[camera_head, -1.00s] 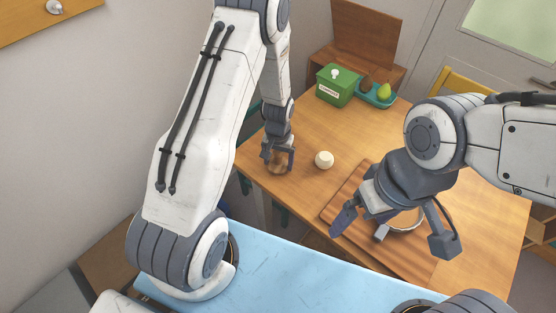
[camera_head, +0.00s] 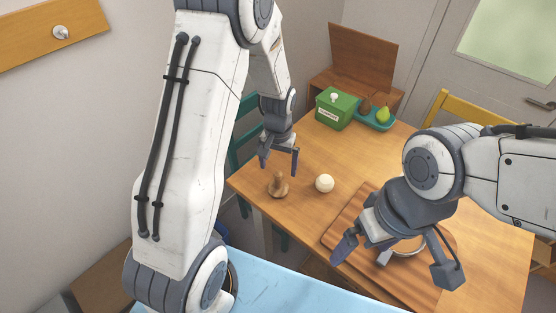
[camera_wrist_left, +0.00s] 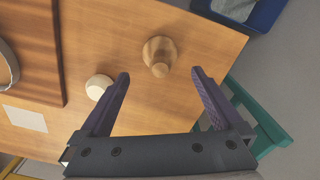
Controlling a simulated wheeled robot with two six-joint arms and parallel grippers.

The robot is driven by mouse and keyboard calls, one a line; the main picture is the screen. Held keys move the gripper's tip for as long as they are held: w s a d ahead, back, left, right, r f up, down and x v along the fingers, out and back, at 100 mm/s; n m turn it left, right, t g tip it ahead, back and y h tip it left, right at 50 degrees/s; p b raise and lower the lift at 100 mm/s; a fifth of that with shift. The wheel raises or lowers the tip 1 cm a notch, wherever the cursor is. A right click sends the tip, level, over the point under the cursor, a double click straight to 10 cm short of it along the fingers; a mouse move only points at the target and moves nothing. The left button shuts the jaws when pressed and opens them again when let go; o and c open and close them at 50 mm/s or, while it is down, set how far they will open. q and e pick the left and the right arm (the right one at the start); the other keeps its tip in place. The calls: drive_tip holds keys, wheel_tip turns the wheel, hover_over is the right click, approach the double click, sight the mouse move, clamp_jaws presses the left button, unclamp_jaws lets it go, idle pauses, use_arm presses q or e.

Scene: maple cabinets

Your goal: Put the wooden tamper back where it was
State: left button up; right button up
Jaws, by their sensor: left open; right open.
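The wooden tamper (camera_head: 278,186) stands upright on the table near its left edge, handle up. In the left wrist view the tamper (camera_wrist_left: 158,54) lies beyond and between the two fingertips, clear of both. My left gripper (camera_head: 279,169) is open and empty above the tamper; its fingers (camera_wrist_left: 160,76) are spread wide in the wrist view. My right gripper (camera_head: 392,265) is open over the wooden board, near a metal ring (camera_head: 409,246) that it partly hides.
A pale round ball-like object (camera_head: 324,183) sits just right of the tamper. The striped wooden board (camera_head: 345,223) takes up the front right. A green box (camera_head: 333,107) and a teal tray (camera_head: 377,124) with a pear stand at the back. A green chair (camera_head: 240,146) is at the left edge.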

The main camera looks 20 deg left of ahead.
sight(278, 174)
use_arm(q)
drive_tip(key=shift+r, duration=1.3)
wheel_tip(278, 174, down, 13)
drive_tip(key=shift+r, duration=2)
